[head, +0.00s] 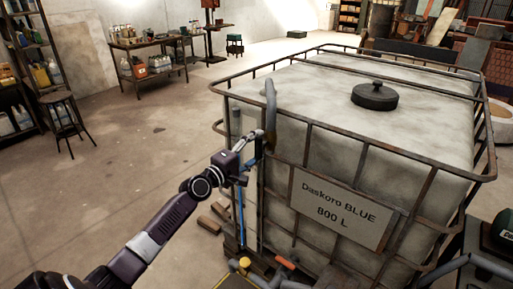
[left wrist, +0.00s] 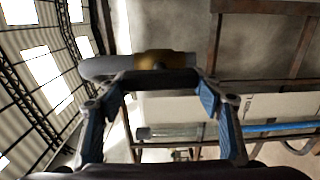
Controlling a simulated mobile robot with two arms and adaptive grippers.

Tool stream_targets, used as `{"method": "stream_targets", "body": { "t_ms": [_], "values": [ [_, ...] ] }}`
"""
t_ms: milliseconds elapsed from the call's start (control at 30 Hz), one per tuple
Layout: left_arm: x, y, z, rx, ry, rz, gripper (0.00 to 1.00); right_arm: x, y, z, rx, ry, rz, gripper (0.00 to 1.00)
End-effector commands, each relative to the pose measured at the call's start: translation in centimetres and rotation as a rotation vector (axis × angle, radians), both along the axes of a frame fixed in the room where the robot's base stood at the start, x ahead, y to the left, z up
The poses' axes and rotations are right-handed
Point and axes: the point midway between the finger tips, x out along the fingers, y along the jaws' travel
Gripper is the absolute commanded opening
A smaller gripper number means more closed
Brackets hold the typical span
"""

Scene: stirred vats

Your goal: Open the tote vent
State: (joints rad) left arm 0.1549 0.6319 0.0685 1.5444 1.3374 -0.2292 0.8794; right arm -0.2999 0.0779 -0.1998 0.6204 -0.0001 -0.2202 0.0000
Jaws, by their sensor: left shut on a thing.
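The tote (head: 350,150) is a large whitish tank in a rusty metal cage, with a plate reading "Daskoro BLUE 800 L" (head: 338,208). A round black lid (head: 374,96) sits on its top. A grey curved pipe (head: 270,105) stands at its near left corner. My left gripper (head: 262,138) is at this pipe, outside the cage. In the left wrist view its blue-padded fingers (left wrist: 157,88) are shut on a dark bar-like handle (left wrist: 150,78), in front of a brass fitting (left wrist: 165,58). Which part is the vent is not marked. My right gripper is not in view.
A blue hose (head: 240,210) runs down beside the tote's left corner. A stool (head: 66,122), a shelf (head: 40,60) and a workbench (head: 150,60) with containers stand at the left and back. The floor at left is mostly clear.

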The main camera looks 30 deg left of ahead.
Motion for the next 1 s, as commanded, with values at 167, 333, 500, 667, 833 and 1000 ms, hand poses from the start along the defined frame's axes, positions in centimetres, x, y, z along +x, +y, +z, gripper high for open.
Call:
{"method": "stream_targets", "body": {
  "t_ms": [167, 333, 500, 667, 833, 1000],
  "values": [
    [0.0, 0.0, -0.1, -0.005, 0.000, 0.000, 0.74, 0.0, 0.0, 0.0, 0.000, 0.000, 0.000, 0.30],
    [0.0, 0.0, 0.0, -0.003, 0.000, 0.000, 0.78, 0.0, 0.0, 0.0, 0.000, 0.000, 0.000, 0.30],
    [-0.1, 0.0, 0.0, -0.002, 0.000, 0.000, 0.78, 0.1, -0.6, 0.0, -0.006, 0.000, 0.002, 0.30],
    [-1.0, 0.1, -0.1, -0.002, 0.001, 0.000, 0.78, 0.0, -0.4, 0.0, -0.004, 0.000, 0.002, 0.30],
    [-3.5, 0.2, -0.2, -0.001, 0.003, -0.001, 0.78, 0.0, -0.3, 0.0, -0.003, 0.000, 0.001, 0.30],
    [-6.3, 0.4, -0.2, -0.001, 0.004, -0.001, 0.78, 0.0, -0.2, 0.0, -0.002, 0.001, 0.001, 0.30]
  ]
}}
